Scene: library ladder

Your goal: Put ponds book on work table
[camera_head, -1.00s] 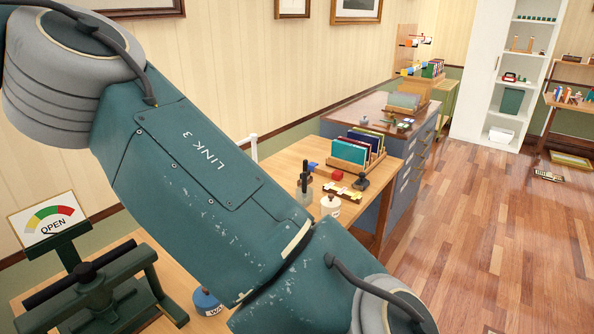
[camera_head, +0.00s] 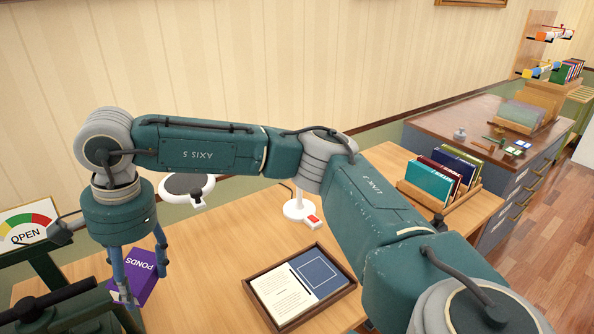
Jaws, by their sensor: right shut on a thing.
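The purple ponds book (camera_head: 146,271), with "PONDS" in white on it, is at the left of the head view. My right gripper (camera_head: 122,288) points down with its fingers shut on the book. The fingers and the dark press frame cover part of the book. The light wooden work table (camera_head: 215,243) spreads behind and to the right of it. I cannot tell whether the book touches the table. My left gripper is not in view.
A dark green press (camera_head: 50,290) and an OPEN gauge sign (camera_head: 27,230) stand at the left. A framed tray (camera_head: 258,302) with a printed page lies on the table. A white lamp (camera_head: 299,208) and a book rack (camera_head: 425,197) are farther back. Bare table lies between book and tray.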

